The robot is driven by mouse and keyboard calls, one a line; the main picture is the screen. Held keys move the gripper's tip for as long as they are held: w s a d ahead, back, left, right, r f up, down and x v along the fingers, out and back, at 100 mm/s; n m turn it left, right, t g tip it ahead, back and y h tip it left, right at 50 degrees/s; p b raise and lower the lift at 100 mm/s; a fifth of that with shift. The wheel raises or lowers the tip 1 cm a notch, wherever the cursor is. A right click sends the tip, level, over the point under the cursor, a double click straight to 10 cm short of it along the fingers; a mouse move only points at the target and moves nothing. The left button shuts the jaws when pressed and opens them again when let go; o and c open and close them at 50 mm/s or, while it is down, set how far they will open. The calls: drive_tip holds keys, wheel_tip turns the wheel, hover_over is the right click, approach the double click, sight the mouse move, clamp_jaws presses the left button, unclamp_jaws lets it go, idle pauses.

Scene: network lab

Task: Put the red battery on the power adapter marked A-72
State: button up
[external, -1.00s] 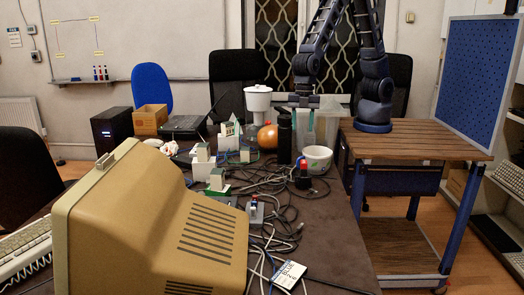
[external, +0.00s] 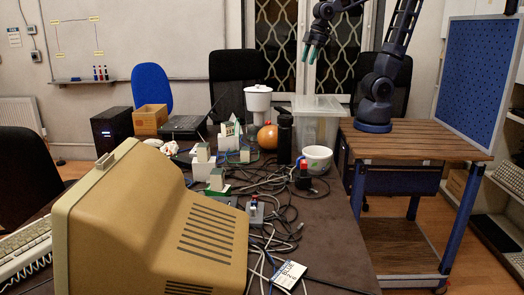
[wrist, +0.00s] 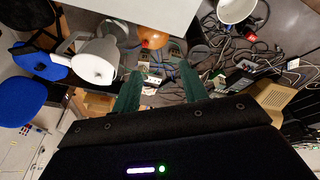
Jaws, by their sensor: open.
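A small red block (external: 304,166) sits on a dark upright holder, in front of the white bowl in the external view; it looks like the red battery. A small grey device (external: 254,212) with blue and red on top stands nearer, among the cables. Small white-and-grey boxes on green boards (external: 217,181) stand left of the cables. No marking A-72 is readable, so I cannot tell which thing is that adapter. My gripper (external: 309,54) is raised high above the far end of the table, open and empty. Its two green fingers (wrist: 160,88) are apart in the wrist view.
A black bottle (external: 284,139), white bowl (external: 317,158), orange round object (external: 267,137), white jug (external: 258,102) and clear bin (external: 316,119) crowd the far end. Cables cover the middle. A beige monitor (external: 150,225) fills the near left. The table's right front (external: 335,235) is mostly clear.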

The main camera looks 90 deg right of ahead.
drive_tip(key=s+d+r+m+t, duration=0.1)
drive_tip(key=s+d+r+m, duration=0.1)
drive_tip(key=s+d+m, duration=0.4)
drive_tip(key=s+d, duration=0.5)
drive_tip(key=s, duration=0.1)
drive_tip(key=shift+r+h, duration=0.3)
drive_tip(key=shift+r, duration=0.05)
drive_tip(key=shift+d, duration=0.1)
idle(0.5)
